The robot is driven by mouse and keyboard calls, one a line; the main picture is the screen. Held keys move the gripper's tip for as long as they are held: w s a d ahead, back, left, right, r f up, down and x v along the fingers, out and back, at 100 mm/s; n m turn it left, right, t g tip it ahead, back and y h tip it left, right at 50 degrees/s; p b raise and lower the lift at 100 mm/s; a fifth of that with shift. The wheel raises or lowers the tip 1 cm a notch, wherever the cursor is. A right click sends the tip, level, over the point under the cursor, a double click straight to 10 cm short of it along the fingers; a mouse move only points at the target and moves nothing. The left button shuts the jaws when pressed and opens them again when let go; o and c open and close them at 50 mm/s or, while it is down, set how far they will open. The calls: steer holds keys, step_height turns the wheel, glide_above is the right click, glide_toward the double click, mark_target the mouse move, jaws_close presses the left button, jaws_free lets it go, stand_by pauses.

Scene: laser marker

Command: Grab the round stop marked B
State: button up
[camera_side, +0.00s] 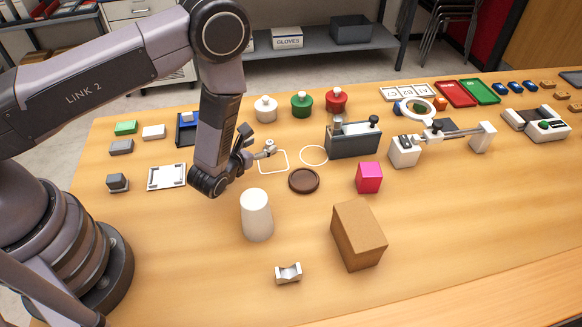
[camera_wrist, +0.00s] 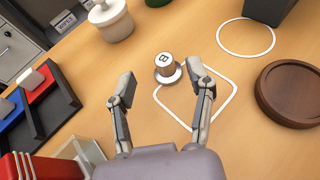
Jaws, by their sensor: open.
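The round stop (camera_wrist: 165,66) is a small metal knob on a wider flange, with a dark round mark on top that looks like a B. It stands upright at the top left corner of a white rounded-square outline on the table. In the side view the stop (camera_side: 270,145) is just beyond my fingers. My gripper (camera_wrist: 160,80) is open, with one finger to the left of the stop and one close to its right side in the wrist view. In the side view my gripper (camera_side: 254,148) is low over the table. I cannot tell whether a finger touches the stop.
A white-lidded pot (camera_wrist: 112,20) stands beyond the stop. A dark divided tray (camera_wrist: 45,105) is at left. A brown round dish (camera_side: 304,180) and a white circle outline (camera_side: 313,155) lie to the right. A white cylinder (camera_side: 256,215) and a cardboard box (camera_side: 358,235) stand nearer.

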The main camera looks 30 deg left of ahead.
mark_target(268, 144)
steer(key=x, duration=0.4)
steer(key=shift+w+f, duration=0.25)
steer(key=shift+f, duration=0.2)
jaws_close()
